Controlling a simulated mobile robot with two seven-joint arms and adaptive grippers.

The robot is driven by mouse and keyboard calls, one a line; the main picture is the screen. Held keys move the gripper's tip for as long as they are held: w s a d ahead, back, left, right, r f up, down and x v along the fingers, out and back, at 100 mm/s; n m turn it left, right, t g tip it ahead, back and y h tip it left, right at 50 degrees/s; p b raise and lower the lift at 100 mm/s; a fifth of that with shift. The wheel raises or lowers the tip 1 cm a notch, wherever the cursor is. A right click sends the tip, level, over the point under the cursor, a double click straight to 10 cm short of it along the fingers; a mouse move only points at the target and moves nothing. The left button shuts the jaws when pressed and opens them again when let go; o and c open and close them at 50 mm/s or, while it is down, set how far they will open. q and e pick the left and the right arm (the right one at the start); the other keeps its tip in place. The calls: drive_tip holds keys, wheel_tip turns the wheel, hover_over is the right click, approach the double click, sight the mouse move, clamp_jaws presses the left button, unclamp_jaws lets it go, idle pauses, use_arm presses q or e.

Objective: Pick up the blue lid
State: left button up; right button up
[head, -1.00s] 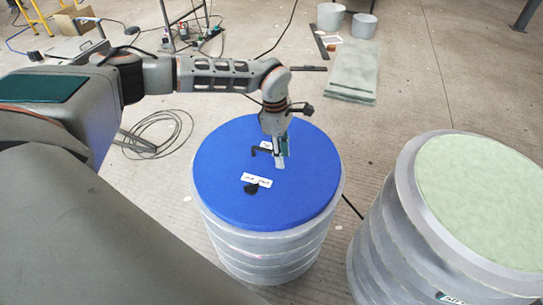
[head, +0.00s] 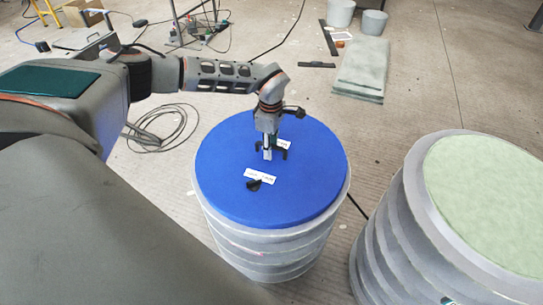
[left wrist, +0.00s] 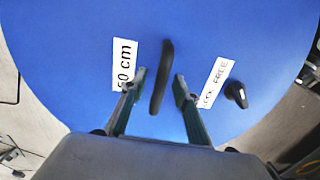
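The blue lid (head: 225,185) lies on top of a grey ribbed drum-shaped mould (head: 270,255) in the head view, and fills most of the left wrist view (left wrist: 240,45). It has a black handle (left wrist: 162,75) in the middle, two white labels and a small black knob (left wrist: 237,94). My left gripper (head: 267,155) points down at the handle; in the left wrist view its open fingers (left wrist: 158,88) stand on either side of the handle, with gaps visible on both sides. I cannot tell how far down the fingertips reach. My right gripper is not in view.
A second ribbed mould (head: 395,240) with a pale green top (head: 485,195) stands to the right. Flat green-grey slabs (head: 362,68) and two grey buckets (head: 374,22) lie farther back. A coiled cable (head: 165,130) lies on the floor left of the lid's mould.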

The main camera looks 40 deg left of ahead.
use_arm(q)
drive_tip(key=shift+r, duration=0.1)
clamp_jaws()
drive_tip(key=shift+r, duration=0.1)
